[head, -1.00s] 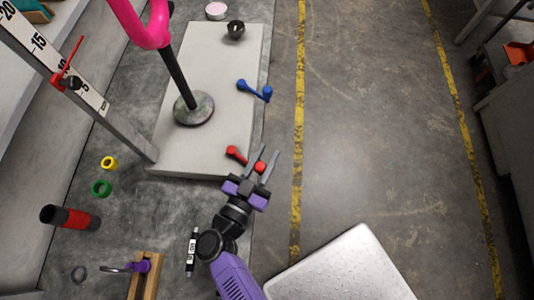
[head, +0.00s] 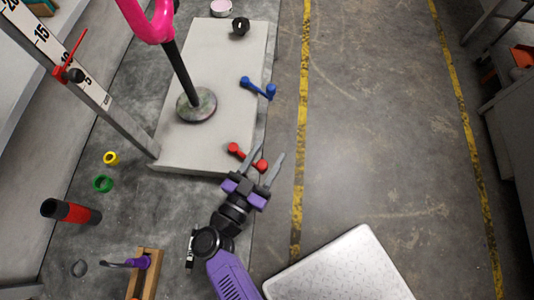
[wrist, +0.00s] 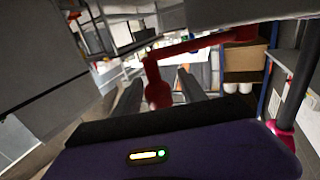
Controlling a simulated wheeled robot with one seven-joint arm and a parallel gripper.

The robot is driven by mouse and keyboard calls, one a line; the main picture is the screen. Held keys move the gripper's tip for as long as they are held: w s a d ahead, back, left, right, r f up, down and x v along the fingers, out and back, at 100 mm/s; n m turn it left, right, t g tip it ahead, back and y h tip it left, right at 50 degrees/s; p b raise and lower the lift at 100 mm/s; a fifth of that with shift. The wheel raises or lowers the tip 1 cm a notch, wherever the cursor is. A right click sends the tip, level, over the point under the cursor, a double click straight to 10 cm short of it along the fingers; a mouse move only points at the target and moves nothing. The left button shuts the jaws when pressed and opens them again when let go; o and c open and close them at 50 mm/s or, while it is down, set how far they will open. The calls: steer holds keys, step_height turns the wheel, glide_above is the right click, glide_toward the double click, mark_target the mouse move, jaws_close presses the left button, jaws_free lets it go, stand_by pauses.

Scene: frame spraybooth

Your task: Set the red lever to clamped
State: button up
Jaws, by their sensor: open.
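The red lever (head: 247,156) is at the near right corner of the grey slab (head: 222,105). Its arm runs from a pivot at the left to a round knob (head: 262,165) at the slab's right edge, slanting toward me. My gripper (head: 269,151) is open, with its fingers reaching past the knob on both sides. In the wrist view, the red lever (wrist: 205,43) crosses above my gripper (wrist: 159,78), and its knob end hangs down between the two open fingers. I cannot tell whether a finger touches it. No clamped marking is legible.
A blue lever (head: 258,89) and a black knob (head: 240,26) sit farther back on the slab. A dark post (head: 181,68) with a pink tube stands on it. Yellow (head: 111,158) and green (head: 102,183) rings lie left.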

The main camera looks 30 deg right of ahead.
mark_target(259, 171)
steer(key=v, duration=0.6)
steer(key=shift+s+a+b, duration=0.2)
steer(key=shift+a+b, duration=0.1)
steer(key=shift+b, duration=0.1)
steer(key=shift+s+a, duration=0.3)
steer(key=shift+a, duration=0.15)
